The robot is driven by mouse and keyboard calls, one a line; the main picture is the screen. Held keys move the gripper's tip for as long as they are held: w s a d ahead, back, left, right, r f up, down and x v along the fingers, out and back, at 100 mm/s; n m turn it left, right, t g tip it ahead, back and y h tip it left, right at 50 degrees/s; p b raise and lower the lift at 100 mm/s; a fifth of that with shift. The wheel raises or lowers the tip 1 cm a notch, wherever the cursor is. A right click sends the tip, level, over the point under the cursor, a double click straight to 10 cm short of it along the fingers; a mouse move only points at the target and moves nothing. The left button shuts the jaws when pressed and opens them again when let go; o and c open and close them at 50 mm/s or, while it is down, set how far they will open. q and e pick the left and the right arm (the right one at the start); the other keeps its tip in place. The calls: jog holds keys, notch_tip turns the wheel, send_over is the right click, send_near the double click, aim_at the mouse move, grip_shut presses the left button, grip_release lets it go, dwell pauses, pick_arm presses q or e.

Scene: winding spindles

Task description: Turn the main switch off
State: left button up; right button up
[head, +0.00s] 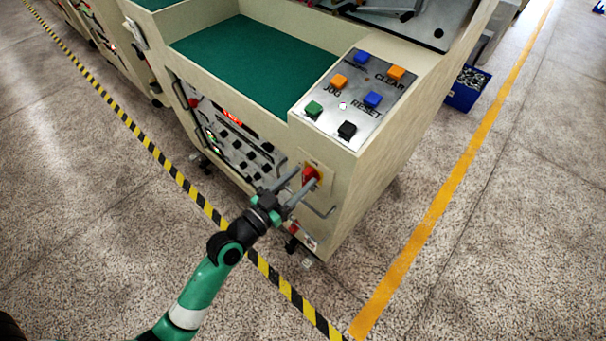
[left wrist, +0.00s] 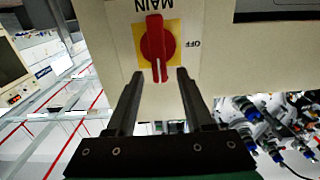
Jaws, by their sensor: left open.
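The main switch is a red rotary knob (head: 310,173) on a yellow plate, low on the front of the beige machine. In the left wrist view its red handle (left wrist: 155,45) stands vertical, with a pale line at its lower end. The upside-down label "MAIN" is above it and "OFF" (left wrist: 195,44) is to its right. My left gripper (head: 303,178) is open in front of the switch. In the left wrist view its two fingertips (left wrist: 159,74) lie on either side of the handle's lower end, with gaps to it. My right gripper is not in view.
A button panel (head: 325,115) with blue, orange, green and black buttons is on top of the machine. A control panel (head: 225,130) is left of the switch. A metal handle (head: 321,212) sticks out just below. Open floor lies in front, crossed by striped tape.

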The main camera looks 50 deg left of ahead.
pick_arm(q)
jog(key=shift+w, duration=0.65)
grip_shut()
jog(key=shift+a, duration=0.1)
jog(key=n, duration=0.2)
jog(key=a+n, duration=0.1)
jog(key=n, duration=0.2)
jog(key=shift+a+f, duration=0.15)
jog(key=n, duration=0.3)
jog(key=a+n, duration=0.1)
jog(key=shift+s+f+n, duration=0.1)
jog(key=shift+f+n, duration=0.3)
jog(key=n, duration=0.2)
jog(key=f+n, duration=0.1)
jog(key=n, duration=0.1)
jog(key=shift+a+p, duration=0.2)
jog(key=shift+p, duration=0.1)
jog(key=shift+f+n, duration=0.25)
jog(key=shift+n, duration=0.8)
jog(key=shift+f+n, duration=0.2)
jog(key=shift+n, duration=0.85)
